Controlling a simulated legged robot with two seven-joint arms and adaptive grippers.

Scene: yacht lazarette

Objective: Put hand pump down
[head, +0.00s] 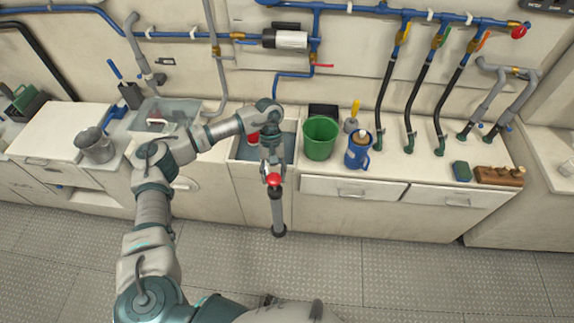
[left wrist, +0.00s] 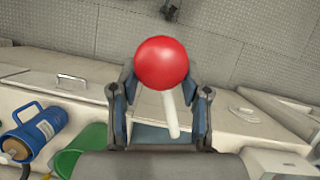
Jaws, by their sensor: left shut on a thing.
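The hand pump hangs nearly upright in the head view, with a red ball knob on top and a grey tube (head: 277,212) with a dark lower end. My left gripper (head: 271,172) is shut on it near the top, just below the wrist. The pump hangs in front of the counter's front face, apart from the counter top. In the left wrist view the red ball (left wrist: 161,63) sits between the two fingers of the left gripper (left wrist: 160,88), with a pale rod running from it. The fingers' exact contact is partly hidden by the ball. My right gripper is not in view.
A sink basin (head: 284,146) lies behind the gripper. A green bucket (head: 320,139) and a blue jug (head: 357,152) stand right of it. A steel pitcher (head: 96,147) and a clear bin (head: 160,115) stand left. Counter is clear around the green sponge (head: 460,171) and wooden rack (head: 499,176).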

